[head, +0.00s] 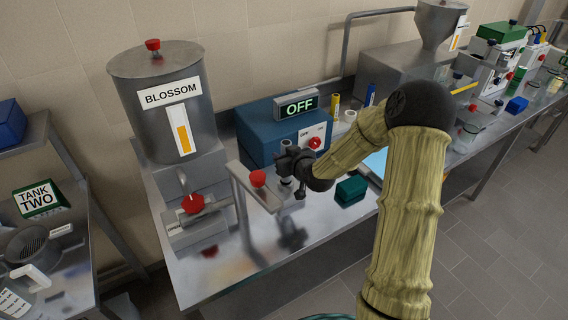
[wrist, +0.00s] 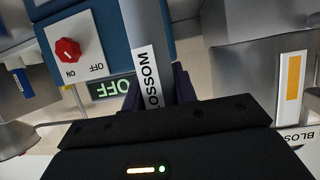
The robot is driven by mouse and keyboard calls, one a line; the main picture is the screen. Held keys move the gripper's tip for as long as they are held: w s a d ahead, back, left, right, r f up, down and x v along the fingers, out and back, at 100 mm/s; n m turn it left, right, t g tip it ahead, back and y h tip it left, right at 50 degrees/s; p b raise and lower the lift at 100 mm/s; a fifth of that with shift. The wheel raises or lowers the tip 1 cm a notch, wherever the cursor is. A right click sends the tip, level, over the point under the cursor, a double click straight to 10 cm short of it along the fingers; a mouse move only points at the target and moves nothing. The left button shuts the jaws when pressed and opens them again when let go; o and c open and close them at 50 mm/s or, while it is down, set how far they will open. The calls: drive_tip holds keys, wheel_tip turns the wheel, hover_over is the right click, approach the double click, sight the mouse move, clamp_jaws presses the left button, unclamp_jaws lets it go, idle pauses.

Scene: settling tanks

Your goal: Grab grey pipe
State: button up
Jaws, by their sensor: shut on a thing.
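The grey pipe (wrist: 147,25) is a grey cylinder with a white BLOSSOM label, seen in the wrist view. It lies between the dark fingers of my gripper (wrist: 158,92), which is shut on it. In the head view my gripper (head: 290,162) is in front of the blue OFF box, above the bench. A short piece of the pipe (head: 286,181) shows below the fingers there; the rest is mostly hidden by the gripper.
A steel BLOSSOM tank (head: 165,100) stands at the left, with a metal stand (head: 255,190) with a red knob close to my gripper. The blue box (head: 270,130) is behind. A green block (head: 351,189) lies to the right. Free bench (head: 290,240) is in front.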

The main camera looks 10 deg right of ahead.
wheel_tip(320, 180, up, 7)
drive_tip(key=shift+f, duration=0.2)
drive_tip(key=shift+r, duration=0.1)
idle(0.5)
